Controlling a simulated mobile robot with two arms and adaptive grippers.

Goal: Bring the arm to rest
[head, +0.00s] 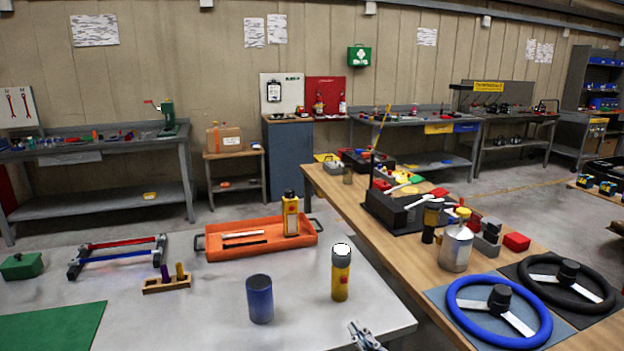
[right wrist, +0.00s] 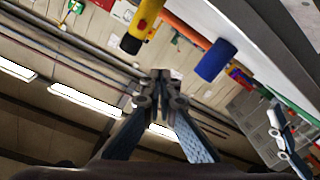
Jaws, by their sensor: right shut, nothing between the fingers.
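My right gripper (head: 365,338) shows at the bottom edge of the head view, by the near edge of the grey table (head: 225,335). In the right wrist view its fingers (right wrist: 163,78) are together and hold nothing. It is apart from the yellow flashlight (head: 340,283), which stands upright on the table, and from the blue cylinder (head: 259,300) to the flashlight's left. Both also show, upside down, in the right wrist view: flashlight (right wrist: 140,28), cylinder (right wrist: 215,60). My left gripper does not show in the head view.
An orange tray (head: 220,252) holds a yellow bottle (head: 290,215). A rack with red and blue bars (head: 120,250) stands to its left. A wooden bench (head: 425,276) on the right bears a blue steering wheel (head: 460,305), a black one and a can (head: 456,248).

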